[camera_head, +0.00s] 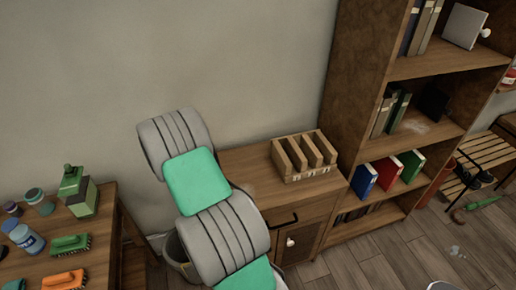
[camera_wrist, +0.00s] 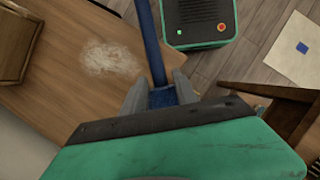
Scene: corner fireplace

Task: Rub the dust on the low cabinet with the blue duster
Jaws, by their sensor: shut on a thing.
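My gripper (camera_wrist: 161,95) is shut on the blue duster (camera_wrist: 152,45) in the wrist view. The duster's blue shaft runs up past the top edge, so its far end is out of view. A pale patch of dust (camera_wrist: 108,58) lies on the brown wooden top of the low cabinet (camera_wrist: 70,100), left of the shaft. The shaft appears over the cabinet's edge side; I cannot tell its height. In the head view the low cabinet (camera_head: 316,212) stands against the wall, its left part behind my arm. My gripper and the duster are hidden there.
A wooden slotted rack (camera_head: 304,158) stands on the cabinet's back right; a tall bookshelf (camera_head: 350,90) adjoins it. A table (camera_head: 100,235) with bottles and brushes stands at left. A bin (camera_head: 177,254) is partly behind my arm. Open floor (camera_head: 365,272) lies in front of the bookshelf.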

